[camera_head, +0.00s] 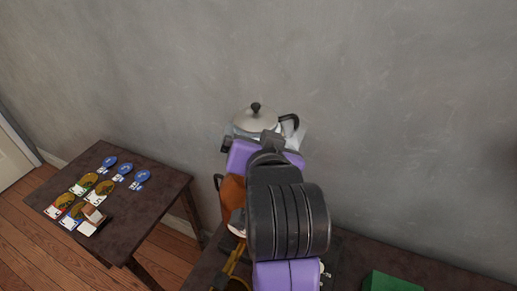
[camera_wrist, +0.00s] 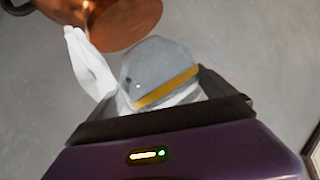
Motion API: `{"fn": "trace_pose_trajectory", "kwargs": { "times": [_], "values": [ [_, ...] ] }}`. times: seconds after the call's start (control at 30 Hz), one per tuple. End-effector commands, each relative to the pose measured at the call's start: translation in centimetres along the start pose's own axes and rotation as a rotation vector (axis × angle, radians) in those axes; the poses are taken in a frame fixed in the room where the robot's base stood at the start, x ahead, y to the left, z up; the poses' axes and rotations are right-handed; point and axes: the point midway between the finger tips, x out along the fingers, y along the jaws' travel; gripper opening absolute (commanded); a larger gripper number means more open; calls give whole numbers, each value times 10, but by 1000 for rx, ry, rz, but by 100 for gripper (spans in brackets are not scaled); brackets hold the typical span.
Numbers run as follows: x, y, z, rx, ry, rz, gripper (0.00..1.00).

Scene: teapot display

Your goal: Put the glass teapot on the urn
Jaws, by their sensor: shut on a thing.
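My gripper (camera_wrist: 170,98) is shut on a pale, see-through thing with a grey domed part and a yellow band, which looks like the glass teapot (camera_wrist: 158,62). In the head view, my gripper (camera_head: 268,141) is mostly hidden behind my own arm. A pot with a pale lid, black knob and black handle (camera_head: 258,119) shows just beyond it; I cannot tell for sure whether it is the held thing. A copper-coloured body, likely the urn (camera_head: 232,196), is partly hidden below and left of my wrist. It also shows at the top of the wrist view (camera_wrist: 128,22), apart from the jaws.
A white curved thing (camera_wrist: 88,62) is close by the left jaw. A dark side table (camera_head: 150,215) at the left bears several blue and gold discs with cards. A green box (camera_head: 390,282) is at the bottom right. A grey wall (camera_head: 400,120) stands close behind.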

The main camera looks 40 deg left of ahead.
Motion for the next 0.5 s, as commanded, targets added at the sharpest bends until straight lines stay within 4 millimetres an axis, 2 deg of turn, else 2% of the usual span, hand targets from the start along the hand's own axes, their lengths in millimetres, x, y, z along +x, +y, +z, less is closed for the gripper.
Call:
{"fn": "trace_pose_trajectory", "kwargs": {
  "times": [0.23,0.5],
  "values": [
    [11,10,27,0,-1,1,38],
    [12,11,28,1,2,0,38]
  ]
}}
